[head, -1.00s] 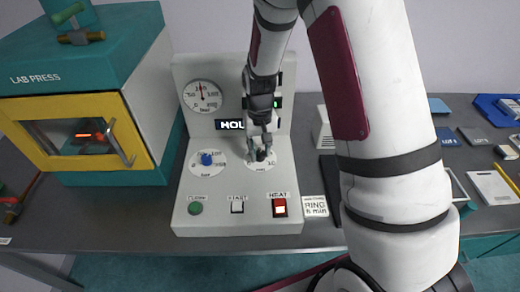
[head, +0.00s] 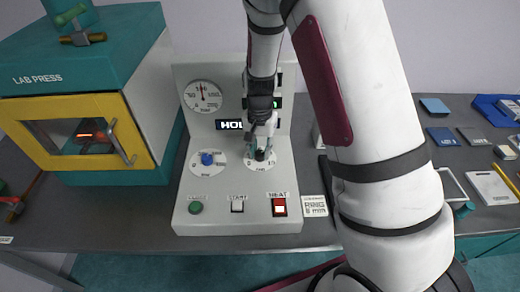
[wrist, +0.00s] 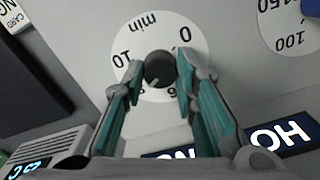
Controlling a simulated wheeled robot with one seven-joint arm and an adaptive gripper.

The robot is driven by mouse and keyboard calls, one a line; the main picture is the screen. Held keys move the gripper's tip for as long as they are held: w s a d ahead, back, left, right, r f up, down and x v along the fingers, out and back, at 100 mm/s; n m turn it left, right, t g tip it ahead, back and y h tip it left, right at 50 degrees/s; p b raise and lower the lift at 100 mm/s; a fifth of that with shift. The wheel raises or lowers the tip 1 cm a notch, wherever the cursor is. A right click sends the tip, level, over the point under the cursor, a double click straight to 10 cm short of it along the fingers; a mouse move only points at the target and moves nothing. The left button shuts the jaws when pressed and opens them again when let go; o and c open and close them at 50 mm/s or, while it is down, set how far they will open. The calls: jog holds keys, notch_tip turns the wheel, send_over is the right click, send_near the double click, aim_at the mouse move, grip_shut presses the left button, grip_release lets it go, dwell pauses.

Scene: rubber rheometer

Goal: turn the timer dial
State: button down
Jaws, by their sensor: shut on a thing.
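The timer dial is a black knob (wrist: 159,68) on a white round scale marked "min" and with numbers including 0 and 10. In the wrist view a light pointer mark shows on the knob's lower side; the fingers cover part of the scale. My gripper (wrist: 160,78) has its teal-padded fingers on either side of the knob and is shut on it. In the head view my gripper (head: 261,151) reaches down to the right-hand dial on the light grey panel (head: 237,182), and the knob (head: 260,155) shows between the fingertips.
A blue knob (head: 207,158) sits left of the timer dial, below a round gauge (head: 202,96). Green (head: 195,207), white START (head: 237,206) and red HEAT (head: 279,206) controls line the panel's front. The lab press (head: 85,95) stands left. A paper card (head: 315,206) lies right of the panel.

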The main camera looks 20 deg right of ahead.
dwell(0.3)
jog(key=c, duration=1.3)
grip_release()
jog(key=shift+r, duration=0.1)
notch_tip(320, 180, up, 12)
jog(key=shift+f, duration=0.1)
notch_tip(320, 180, up, 8)
jog(key=n+t, duration=0.1)
jog(key=n, duration=0.1)
send_over(260, 153)
jog(key=s, duration=0.5)
jog(key=s+r+n+t+y, duration=0.1)
jog(key=s+r+n+t, duration=0.1)
jog(key=s+r, duration=0.4)
jog(key=s+r+n+t, duration=0.1)
jog(key=s, duration=0.3)
jog(key=s+r+n, duration=0.1)
jog(key=s+r, duration=0.1)
jog(key=s, duration=0.2)
jog(key=s+r+n+t+h, duration=0.1)
jog(key=s+r+n, duration=0.1)
jog(key=s, duration=0.2)
jog(key=shift+s+t, duration=0.3)
